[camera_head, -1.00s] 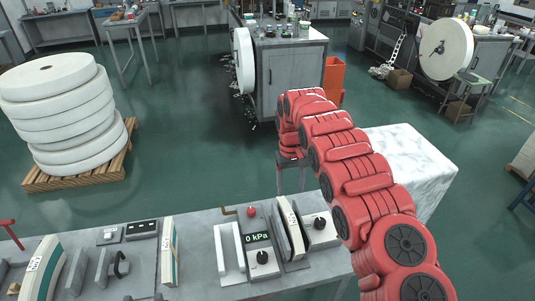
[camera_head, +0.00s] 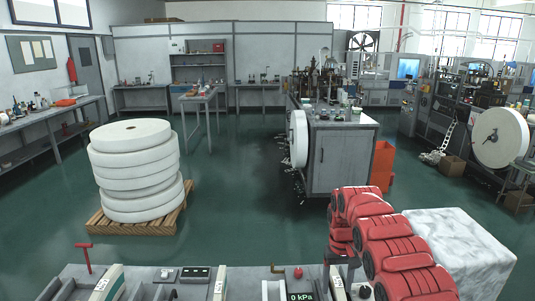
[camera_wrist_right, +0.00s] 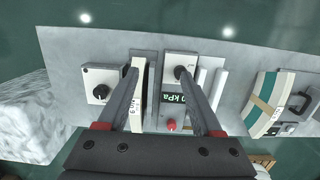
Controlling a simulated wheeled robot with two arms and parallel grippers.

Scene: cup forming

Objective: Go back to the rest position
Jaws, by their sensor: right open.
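My right arm (camera_head: 400,255) is red and comes in from the lower right of the head view. Its gripper (camera_head: 342,262) points down over the bench, and its fingertips are hard to make out there. In the right wrist view my right gripper (camera_wrist_right: 160,75) is open, its two fingers apart with nothing held between them. The grey bench (camera_wrist_right: 225,75) lies beneath the fingers. A white labelled piece (camera_wrist_right: 135,88) stands on the bench near the left finger. A kPa display (camera_wrist_right: 174,98) shows between the fingers. My left gripper is not in view.
A white slab-topped block (camera_head: 460,240) stands right of my arm. A stack of white rolls (camera_head: 137,170) sits on a wooden pallet (camera_head: 110,226) at left. A grey machine cabinet (camera_head: 340,160) and an orange bin (camera_head: 382,165) stand beyond. Green floor between is clear.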

